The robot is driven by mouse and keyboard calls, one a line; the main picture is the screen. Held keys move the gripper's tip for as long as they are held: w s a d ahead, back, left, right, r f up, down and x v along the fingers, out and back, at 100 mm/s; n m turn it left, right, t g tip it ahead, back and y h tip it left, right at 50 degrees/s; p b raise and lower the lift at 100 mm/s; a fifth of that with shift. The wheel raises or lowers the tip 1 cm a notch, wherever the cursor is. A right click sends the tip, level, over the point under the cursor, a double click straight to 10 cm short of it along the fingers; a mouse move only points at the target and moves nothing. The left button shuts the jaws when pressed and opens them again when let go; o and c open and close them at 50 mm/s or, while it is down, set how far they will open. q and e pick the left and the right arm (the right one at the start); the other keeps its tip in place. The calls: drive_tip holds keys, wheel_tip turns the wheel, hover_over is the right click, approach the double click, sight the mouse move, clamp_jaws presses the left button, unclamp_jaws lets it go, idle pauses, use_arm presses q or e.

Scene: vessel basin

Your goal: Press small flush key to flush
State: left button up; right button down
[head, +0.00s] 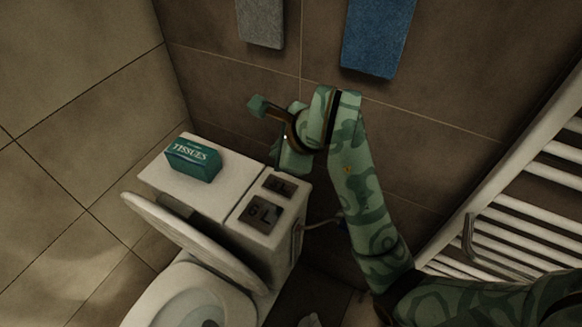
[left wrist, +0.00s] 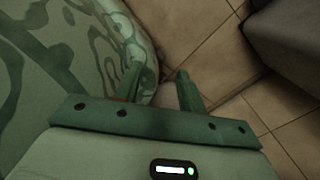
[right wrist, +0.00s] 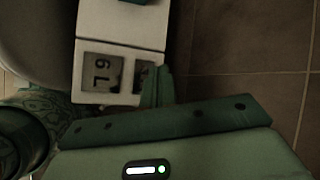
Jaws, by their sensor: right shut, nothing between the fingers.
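The toilet cistern (head: 232,190) has two dark square flush keys on its top. The large key (head: 260,212) reads 6L; the small flush key (head: 280,186) lies behind it, closer to the wall. My right gripper (head: 287,166) is shut and empty, pointing down near the small key. In the right wrist view, its closed fingers (right wrist: 158,87) partly cover the small key (right wrist: 145,72), with the large key (right wrist: 102,72) beside it. I cannot tell whether the fingertips touch the key. My left gripper (left wrist: 160,84) shows only in its wrist view, open and empty.
A green tissue box (head: 193,160) stands on the cistern's left part. The toilet lid (head: 190,240) is raised in front. A grey towel (head: 262,22) and a blue towel (head: 377,38) hang on the wall. A white towel radiator (head: 510,215) is at the right.

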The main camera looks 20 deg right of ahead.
drive_tip(key=b, duration=0.7)
hover_over(277, 183)
drive_tip(key=s, duration=0.2)
drive_tip(key=f, duration=0.7)
drive_tip(key=shift+w+d+f, duration=0.25)
drive_tip(key=shift+d, duration=0.15)
use_arm(q)
drive_tip(key=s+f+g, duration=0.1)
drive_tip(key=s+f, duration=0.2)
drive_tip(key=f, duration=0.3)
drive_tip(key=shift+s+f, duration=0.15)
drive_tip(key=shift+f, duration=0.1)
use_arm(e)
drive_tip(key=shift+f, duration=0.6)
use_arm(q)
drive_tip(key=shift+s+f+b, duration=0.15)
drive_tip(key=shift+b, duration=0.25)
use_arm(e)
drive_tip(key=shift+f, duration=0.4)
